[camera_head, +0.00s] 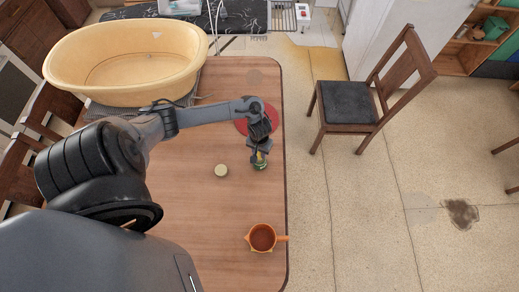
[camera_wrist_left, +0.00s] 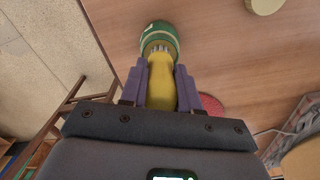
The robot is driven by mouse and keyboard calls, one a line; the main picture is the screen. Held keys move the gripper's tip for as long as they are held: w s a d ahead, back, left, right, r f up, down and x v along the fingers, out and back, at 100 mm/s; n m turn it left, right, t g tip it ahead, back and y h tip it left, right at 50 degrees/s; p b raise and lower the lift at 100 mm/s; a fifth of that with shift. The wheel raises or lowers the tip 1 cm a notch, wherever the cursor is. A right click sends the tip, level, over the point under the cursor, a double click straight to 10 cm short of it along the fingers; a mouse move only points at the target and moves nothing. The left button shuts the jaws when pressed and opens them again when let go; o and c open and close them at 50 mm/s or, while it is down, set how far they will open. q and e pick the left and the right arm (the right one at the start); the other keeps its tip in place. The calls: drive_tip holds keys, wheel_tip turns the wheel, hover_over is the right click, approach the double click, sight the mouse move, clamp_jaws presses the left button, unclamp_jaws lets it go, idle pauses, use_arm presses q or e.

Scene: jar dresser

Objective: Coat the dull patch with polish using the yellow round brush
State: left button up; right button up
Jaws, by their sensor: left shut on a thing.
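My left gripper (camera_head: 260,157) is shut on the yellow round brush (camera_wrist_left: 162,80), which points down between its fingers in the left wrist view. The brush's grey bristles are at the mouth of a green jar (camera_wrist_left: 158,30); I cannot tell how deep they reach. In the head view the jar (camera_head: 261,166) stands on the table right under the gripper, partly hidden. A round pale lid (camera_head: 221,170) lies on the table left of the jar. A faint darker round patch (camera_head: 255,77), which looks like the dull patch, is near the table's far end. My right gripper is not in view.
A red round mat (camera_head: 241,125) lies behind the gripper, partly under my arm. An orange pot (camera_head: 263,238) stands near the table's front right. A large yellow tub (camera_head: 125,62) stands at the far left. A chair (camera_head: 347,102) is right of the table.

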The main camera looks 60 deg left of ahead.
use_arm(q)
drive_tip(key=shift+p, duration=0.3)
idle(0.7)
drive_tip(key=shift+f, duration=0.15)
idle(0.9)
drive_tip(key=r+p, duration=0.2)
drive_tip(key=shift+p, duration=0.3)
wheel_tip(320, 180, up, 5)
drive_tip(key=p, duration=0.7)
drive_tip(key=shift+r, duration=0.15)
